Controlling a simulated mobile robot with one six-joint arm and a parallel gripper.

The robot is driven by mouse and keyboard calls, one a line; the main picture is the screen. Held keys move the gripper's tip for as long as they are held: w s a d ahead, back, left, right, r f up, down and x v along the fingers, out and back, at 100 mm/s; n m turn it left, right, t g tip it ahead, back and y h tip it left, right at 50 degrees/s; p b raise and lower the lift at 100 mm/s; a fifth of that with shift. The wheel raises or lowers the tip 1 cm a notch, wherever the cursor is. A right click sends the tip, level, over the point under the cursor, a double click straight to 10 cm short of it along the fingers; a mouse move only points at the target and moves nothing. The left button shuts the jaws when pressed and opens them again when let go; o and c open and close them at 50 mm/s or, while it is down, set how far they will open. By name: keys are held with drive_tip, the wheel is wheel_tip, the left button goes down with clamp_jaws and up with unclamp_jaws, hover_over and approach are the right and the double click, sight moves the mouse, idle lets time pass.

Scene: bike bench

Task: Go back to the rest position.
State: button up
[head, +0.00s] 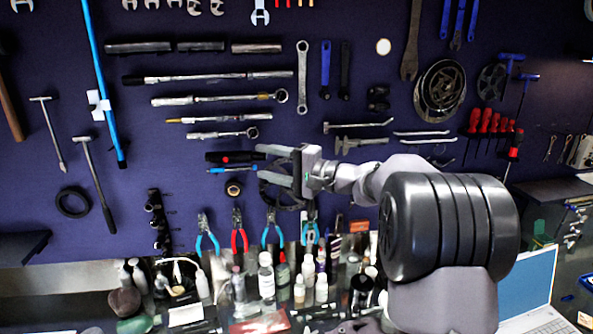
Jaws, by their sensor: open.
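My gripper (268,166) is in the middle of the head view, raised in front of the tool wall. Its two fingers point left and stand apart, with nothing seen between them. My arm reaches in from the right and hides part of the wall and bench behind it. A dark loop-shaped item (283,193) shows just behind and below the fingers; I cannot tell whether it is near them.
The dark blue tool wall (240,45) is hung with wrenches, pliers (239,230) and screwdrivers (490,122). Below, the bench is crowded with bottles (266,275). An open laptop (527,290) stands at the lower right, beside my arm.

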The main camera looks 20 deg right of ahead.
drive_tip(key=v, duration=0.9)
drive_tip(key=s+a+f+n+g+h+b, duration=0.2)
drive_tip(key=s+a+f+g+b, duration=0.15)
drive_tip(key=s+a+f, duration=0.4)
drive_tip(key=s+a+f+n+g+h+b, duration=0.1)
drive_tip(key=s+a+f+g+b, duration=0.25)
drive_tip(key=s+a, duration=0.6)
drive_tip(key=s+d+f+n+h+b, duration=0.1)
drive_tip(key=s+f+h+b, duration=0.3)
drive_tip(key=s+f, duration=1.1)
drive_tip(key=n+h, duration=0.1)
drive_tip(key=h, duration=0.1)
drive_tip(key=shift+s+d+g+h+b, duration=0.3)
drive_tip(key=shift+s+g+h, duration=0.05)
drive_tip(key=shift+g+h, duration=0.05)
drive_tip(key=shift+a+n, duration=0.1)
drive_tip(key=shift+n, duration=0.2)
